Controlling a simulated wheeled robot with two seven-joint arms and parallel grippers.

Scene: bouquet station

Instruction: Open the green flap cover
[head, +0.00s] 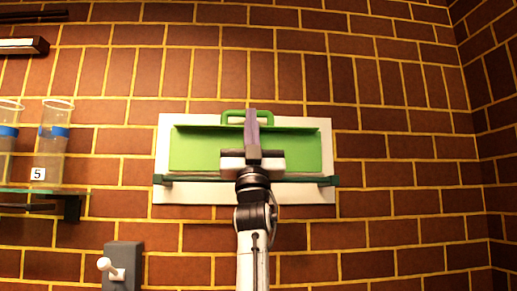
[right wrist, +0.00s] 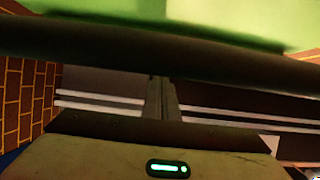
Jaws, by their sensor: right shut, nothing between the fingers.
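The green flap cover (head: 195,150) is on a white wall panel (head: 165,195), with a dark green bar along its lower edge. Its green handle (head: 232,113) stands at the top edge. My right gripper (head: 251,112) is in front of the flap, its shut fingers pointing up and overlapping the handle. I cannot tell whether they touch it. The gripper hides the middle of the flap. In the right wrist view the shut fingers (right wrist: 161,98) show below a dark bar, with green surface (right wrist: 150,15) above. How far the flap is open is unclear. My left gripper is out of view.
Clear cylinders with blue bands (head: 55,130) stand on a glass shelf (head: 40,189) at the left, by a tag marked 5 (head: 38,174). A grey block with a white lever (head: 112,269) is at lower left. The brick wall right of the panel is bare.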

